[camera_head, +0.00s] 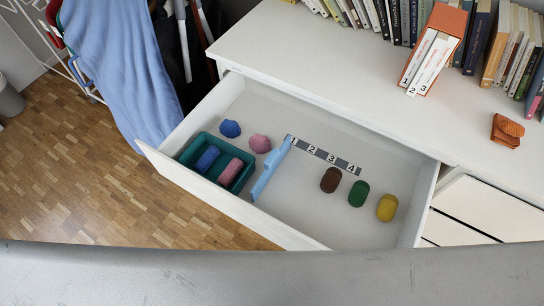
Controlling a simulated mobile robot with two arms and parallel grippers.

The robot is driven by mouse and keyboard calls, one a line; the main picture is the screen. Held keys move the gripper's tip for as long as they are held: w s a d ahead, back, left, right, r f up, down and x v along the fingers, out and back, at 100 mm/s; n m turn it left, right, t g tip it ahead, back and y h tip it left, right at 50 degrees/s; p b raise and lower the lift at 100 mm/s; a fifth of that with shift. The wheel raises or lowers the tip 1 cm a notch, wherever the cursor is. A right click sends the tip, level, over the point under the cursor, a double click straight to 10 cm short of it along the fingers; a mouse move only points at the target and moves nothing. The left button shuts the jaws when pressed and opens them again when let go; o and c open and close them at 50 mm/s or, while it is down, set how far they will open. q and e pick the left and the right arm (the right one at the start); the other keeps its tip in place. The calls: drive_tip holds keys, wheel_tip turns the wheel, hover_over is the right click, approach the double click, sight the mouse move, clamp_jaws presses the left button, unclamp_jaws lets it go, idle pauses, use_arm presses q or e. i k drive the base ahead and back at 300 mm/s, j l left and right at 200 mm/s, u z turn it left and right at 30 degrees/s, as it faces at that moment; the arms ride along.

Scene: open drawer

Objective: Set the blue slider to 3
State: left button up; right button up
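The blue slider (272,168) is a light blue divider standing across the open white drawer (305,220). Its far end is at the left end of a dark strip (322,156) marked 1, 2, 3 and 4. The slider's far end sits beside the number 1. The 3 lies farther right along the strip, with bare drawer floor between it and the slider. Neither of my grippers is in the head view.
Left of the slider are a teal tray (183,158) with blue and pink pieces, a blue lump (230,129) and a pink lump (260,144). Brown (331,180), green (358,194) and yellow (387,208) pieces lie to the right. The white top (330,60) holds books and a brown wallet (507,131).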

sight(273, 162)
drive_tip(key=k+l+z, duration=0.15)
drive_tip(key=k, duration=0.3)
drive_tip(key=k+l+z, duration=0.2)
drive_tip(key=k, duration=0.2)
